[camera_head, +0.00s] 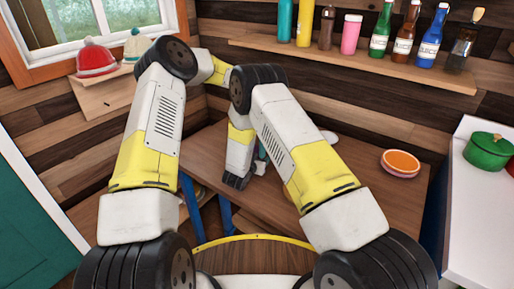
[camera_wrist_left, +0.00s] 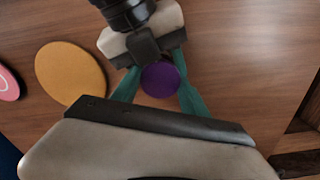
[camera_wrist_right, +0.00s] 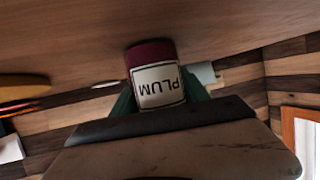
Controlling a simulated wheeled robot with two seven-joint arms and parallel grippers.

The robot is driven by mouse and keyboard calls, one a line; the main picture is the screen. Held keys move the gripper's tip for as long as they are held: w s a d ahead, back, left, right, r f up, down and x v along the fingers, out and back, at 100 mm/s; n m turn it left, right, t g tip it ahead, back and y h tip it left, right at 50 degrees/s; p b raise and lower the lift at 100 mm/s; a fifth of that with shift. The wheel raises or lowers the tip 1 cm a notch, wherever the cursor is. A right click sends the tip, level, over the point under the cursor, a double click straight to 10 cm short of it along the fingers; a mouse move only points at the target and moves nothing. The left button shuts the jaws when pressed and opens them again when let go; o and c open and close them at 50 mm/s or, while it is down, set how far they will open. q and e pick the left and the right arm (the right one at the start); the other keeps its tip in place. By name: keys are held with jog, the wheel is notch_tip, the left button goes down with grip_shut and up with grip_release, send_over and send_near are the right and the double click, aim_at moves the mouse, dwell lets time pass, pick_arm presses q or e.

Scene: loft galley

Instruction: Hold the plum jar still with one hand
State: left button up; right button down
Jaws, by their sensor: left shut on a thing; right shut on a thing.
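The plum jar shows in the right wrist view (camera_wrist_right: 157,85) as a dark red jar with a white label reading PLUM upside down in the picture. Teal fingers of my right gripper (camera_wrist_right: 160,90) are shut on its sides. In the left wrist view its round purple lid (camera_wrist_left: 161,79) shows from above, between the teal fingers of my left gripper (camera_wrist_left: 158,84), which is shut on it. My right gripper's body shows close beyond the jar there. In the head view my arms hide the jar almost wholly.
The wooden table (camera_head: 350,190) bears an orange round thing (camera_head: 401,162) on the right. A tan disc (camera_wrist_left: 70,75) and a pink disc (camera_wrist_left: 7,84) lie left of the jar in the left wrist view. A green pot (camera_head: 488,151) stands on the white counter (camera_head: 470,220). Bottles line a wall shelf (camera_head: 330,58).

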pick_arm(q)
jog(key=o, duration=1.6)
jog(key=shift+c, duration=0.2)
jog(key=shift+r, duration=0.15)
notch_tip(320, 180, up, 4)
jog(key=shift+r, duration=0.15)
jog(key=shift+c, duration=0.4)
